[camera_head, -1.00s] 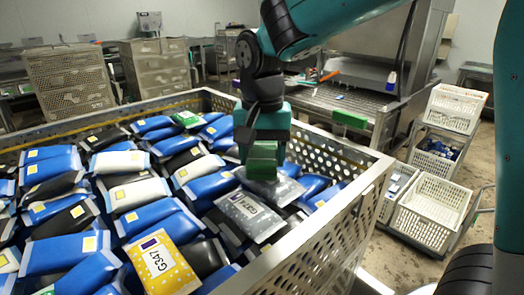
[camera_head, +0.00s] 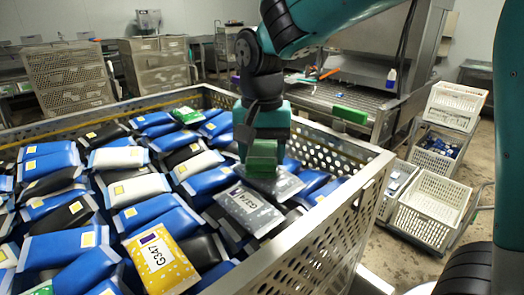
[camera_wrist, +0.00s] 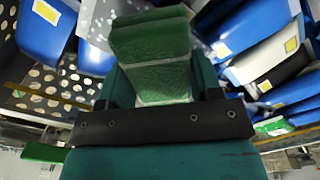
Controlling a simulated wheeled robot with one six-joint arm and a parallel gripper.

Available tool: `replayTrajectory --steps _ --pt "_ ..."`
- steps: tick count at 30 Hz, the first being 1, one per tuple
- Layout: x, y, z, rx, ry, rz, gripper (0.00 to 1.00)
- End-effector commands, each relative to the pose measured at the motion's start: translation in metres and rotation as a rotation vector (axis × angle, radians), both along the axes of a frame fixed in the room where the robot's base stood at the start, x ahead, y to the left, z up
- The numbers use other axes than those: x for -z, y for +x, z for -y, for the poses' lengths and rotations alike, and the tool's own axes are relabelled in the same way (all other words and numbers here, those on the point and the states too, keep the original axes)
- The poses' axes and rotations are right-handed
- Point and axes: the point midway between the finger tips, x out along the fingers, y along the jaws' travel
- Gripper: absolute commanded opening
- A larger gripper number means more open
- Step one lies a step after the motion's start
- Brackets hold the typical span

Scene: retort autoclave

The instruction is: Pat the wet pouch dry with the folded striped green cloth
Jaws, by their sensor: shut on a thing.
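My gripper (camera_head: 262,140) is shut on a folded green cloth (camera_head: 262,165) and points down over the right part of a crate full of pouches. I cannot tell for certain which of these is the wet pouch.
The perforated metal crate (camera_head: 335,232) holds many blue, black and white pouches, and a yellow pouch marked G347 (camera_head: 162,260). Its right wall stands close to my gripper. A green block (camera_head: 350,114) is beyond the back rim. White baskets (camera_head: 428,208) stand at the right.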

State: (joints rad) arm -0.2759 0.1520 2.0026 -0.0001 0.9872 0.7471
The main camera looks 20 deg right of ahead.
Motion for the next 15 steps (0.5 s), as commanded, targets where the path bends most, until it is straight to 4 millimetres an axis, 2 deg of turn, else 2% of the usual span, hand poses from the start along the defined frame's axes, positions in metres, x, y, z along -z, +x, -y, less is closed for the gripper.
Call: replayTrajectory --steps 15 --pt "0.0070 0.0000 0.0000 0.000 0.000 0.000 0.40"
